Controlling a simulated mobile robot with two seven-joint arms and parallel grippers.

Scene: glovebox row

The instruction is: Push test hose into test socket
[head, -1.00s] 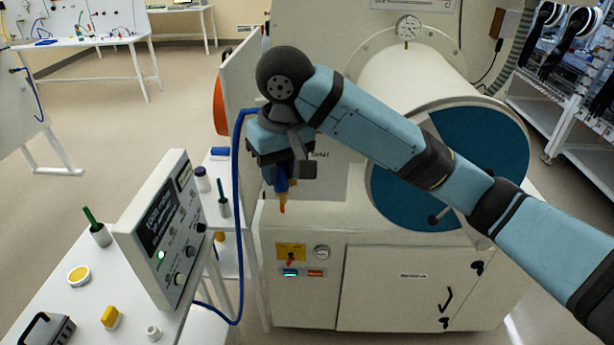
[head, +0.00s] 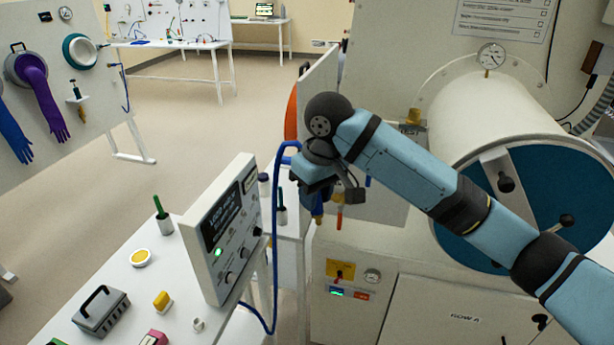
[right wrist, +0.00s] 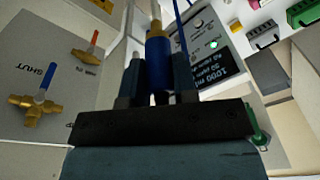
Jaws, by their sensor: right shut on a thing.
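My right gripper (head: 320,192) is shut on the end of the test hose. In the right wrist view the hose's blue end piece with a brass tip (right wrist: 158,72) sits between the two fingers (right wrist: 158,85). The blue hose (head: 275,230) loops down from the gripper to the grey tester box (head: 225,235), whose green light is lit. A plate marked SHUT (right wrist: 60,75) carries a brass valve with a blue handle (right wrist: 42,95) and one with a red handle (right wrist: 92,45). My left gripper is not in view.
The white glovebox (head: 420,260) with its round blue door (head: 535,175) stands at the right. A white bench (head: 110,285) at front left holds a grey case (head: 101,310), a yellow block (head: 163,300) and a pot with a green stick (head: 163,222). Floor is free behind it.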

